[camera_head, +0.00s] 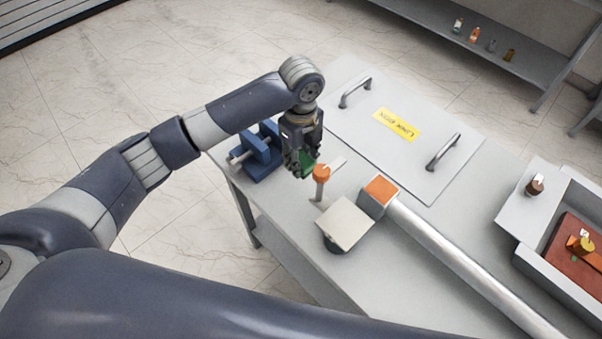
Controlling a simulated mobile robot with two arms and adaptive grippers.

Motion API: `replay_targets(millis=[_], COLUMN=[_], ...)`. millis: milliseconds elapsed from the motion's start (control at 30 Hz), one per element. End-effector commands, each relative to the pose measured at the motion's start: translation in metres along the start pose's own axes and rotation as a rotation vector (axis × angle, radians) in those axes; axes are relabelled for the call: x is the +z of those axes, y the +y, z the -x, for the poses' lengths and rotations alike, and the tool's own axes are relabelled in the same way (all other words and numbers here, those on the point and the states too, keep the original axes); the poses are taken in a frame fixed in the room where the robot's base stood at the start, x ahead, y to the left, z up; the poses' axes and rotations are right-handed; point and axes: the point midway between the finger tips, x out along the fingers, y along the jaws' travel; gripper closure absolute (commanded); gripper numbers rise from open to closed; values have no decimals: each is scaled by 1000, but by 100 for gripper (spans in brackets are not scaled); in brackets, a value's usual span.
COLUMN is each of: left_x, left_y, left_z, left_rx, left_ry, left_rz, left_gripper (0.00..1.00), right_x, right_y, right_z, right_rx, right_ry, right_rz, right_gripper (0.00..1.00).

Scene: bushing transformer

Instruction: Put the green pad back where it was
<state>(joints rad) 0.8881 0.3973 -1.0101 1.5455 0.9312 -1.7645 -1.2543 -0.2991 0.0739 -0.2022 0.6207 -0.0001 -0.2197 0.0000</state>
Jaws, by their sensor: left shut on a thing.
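The green pad (307,163) shows as a small green patch between the fingers of my left gripper (301,168). The gripper is shut on it and points down over the left part of the grey table (390,261). The fingers hide most of the pad. An orange-topped peg (321,172) stands just right of the gripper; I cannot tell whether the pad touches it. My right gripper is not in view.
A blue vise (256,158) sits left of the gripper. A square light plate (345,223) and a silver tube (460,257) with an orange end lie to the right. A handled panel (403,135) lies behind. A grey box (562,270) stands at the far right.

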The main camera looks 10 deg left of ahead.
Motion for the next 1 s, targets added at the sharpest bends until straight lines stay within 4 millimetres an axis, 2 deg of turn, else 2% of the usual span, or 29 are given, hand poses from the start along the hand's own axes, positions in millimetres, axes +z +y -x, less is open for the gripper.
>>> replay_targets(millis=[100,500,900,933,1000], left_x=[0,0,0,0,0], left_y=[1,0,0,0,0], left_z=[-18,-62,-68,-68,-68], left_rx=[2,0,-1,-2,-1], left_ry=[0,-1,-1,-1,-1], left_rz=[0,2,1,1,1], left_gripper=[83,83,83,59,44], right_x=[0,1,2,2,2], right_y=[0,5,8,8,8], right_z=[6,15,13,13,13], right_rx=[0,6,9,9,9], right_ry=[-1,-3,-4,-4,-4], right_rz=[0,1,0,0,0], right_gripper=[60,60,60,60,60])
